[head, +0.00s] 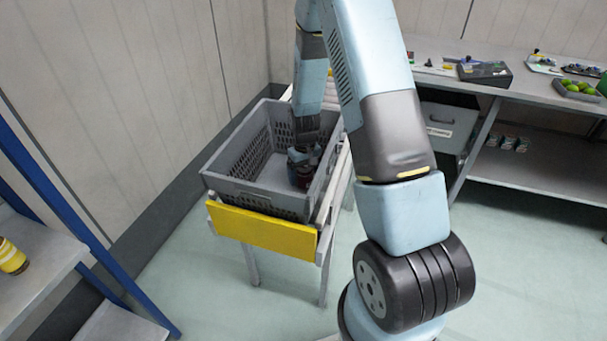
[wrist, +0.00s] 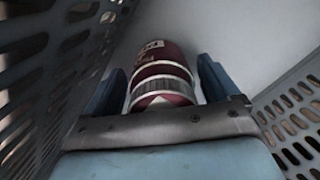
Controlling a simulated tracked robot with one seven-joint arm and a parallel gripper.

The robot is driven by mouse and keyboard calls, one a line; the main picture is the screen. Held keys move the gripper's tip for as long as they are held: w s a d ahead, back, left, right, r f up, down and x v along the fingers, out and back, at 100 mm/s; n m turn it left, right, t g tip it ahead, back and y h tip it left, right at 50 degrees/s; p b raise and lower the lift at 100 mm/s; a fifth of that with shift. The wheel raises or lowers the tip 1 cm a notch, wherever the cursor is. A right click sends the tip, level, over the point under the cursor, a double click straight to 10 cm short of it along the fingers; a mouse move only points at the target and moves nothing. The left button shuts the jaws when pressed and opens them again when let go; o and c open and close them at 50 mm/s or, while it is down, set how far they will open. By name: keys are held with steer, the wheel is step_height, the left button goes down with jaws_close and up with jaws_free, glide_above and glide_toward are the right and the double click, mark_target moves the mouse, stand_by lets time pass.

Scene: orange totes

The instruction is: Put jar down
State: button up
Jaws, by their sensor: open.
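The jar (wrist: 162,70), dark red with a pale label and light bands, is between the two fingers of my gripper (wrist: 160,88) in the wrist view. The jaws are open, one blue finger on each side of the jar. The jar is inside the grey perforated crate (head: 250,193), close to the crate's floor. In the head view my arm reaches down into the crate's right part, and the dark red jar (head: 300,178) shows partly below my gripper (head: 303,158). I cannot tell whether the jar's base rests fully on the floor.
The crate stands on a rack with a yellow front panel (head: 262,232). Its perforated walls are close on both sides of my gripper. A workbench (head: 470,72) with a dark box (head: 485,72) and a tray of green fruit (head: 578,90) is at right. A shelf with a yellow jar (head: 10,256) is at left.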

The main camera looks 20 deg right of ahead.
step_height(320, 180, up, 13)
steer(key=shift+w+f, duration=0.15)
steer(key=shift+f, duration=0.05)
steer(key=s+r+t, duration=0.1)
steer(key=s+r, duration=0.4)
steer(key=r, duration=0.5)
steer(key=s+r+t, duration=0.2)
steer(key=s+r, duration=0.3)
steer(key=r, duration=0.4)
steer(key=s+r+m+t, duration=0.1)
steer(key=s+r, duration=0.4)
steer(key=s, duration=0.4)
steer(key=s+r+t, duration=0.1)
steer(key=s+r, duration=0.4)
steer(key=s, duration=0.4)
steer(key=shift+s+a+m+t, duration=0.2)
steer(key=shift+s+m+t, duration=0.1)
steer(key=shift+m+t, duration=0.1)
